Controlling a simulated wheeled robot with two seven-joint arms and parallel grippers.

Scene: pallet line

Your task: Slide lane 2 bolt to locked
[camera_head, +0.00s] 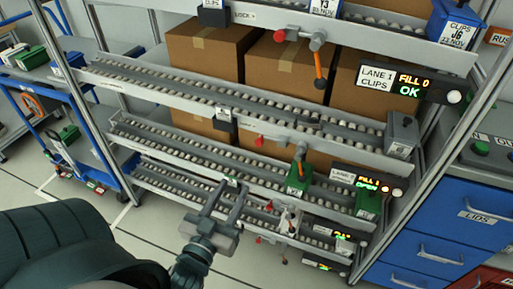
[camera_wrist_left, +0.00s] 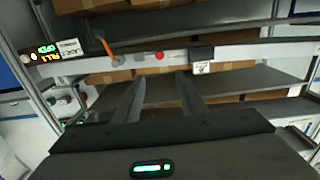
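The lane with the FILL 1, OPEN display (camera_head: 368,185) appears to be lane 2; its number is too small to read surely. On its front rail are a red knob (camera_head: 259,142), which I take for the bolt's, and an orange lever (camera_head: 301,152). The red knob (camera_wrist_left: 159,55) and orange lever (camera_wrist_left: 106,47) also show in the left wrist view, beyond the fingertips. My left gripper (camera_head: 228,192) is open and empty, below and left of the knob, not touching it. Its fingers (camera_wrist_left: 158,88) are spread apart. My right gripper is not in view.
A dark labelled block (camera_head: 222,117) sits on the same rail, left of the knob. Lane 1's display (camera_head: 392,82) reads FILL 0, OK. Green bins (camera_head: 299,178) stand by the lower lanes. Blue drawers (camera_head: 428,240) are at right. Open floor lies in front.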

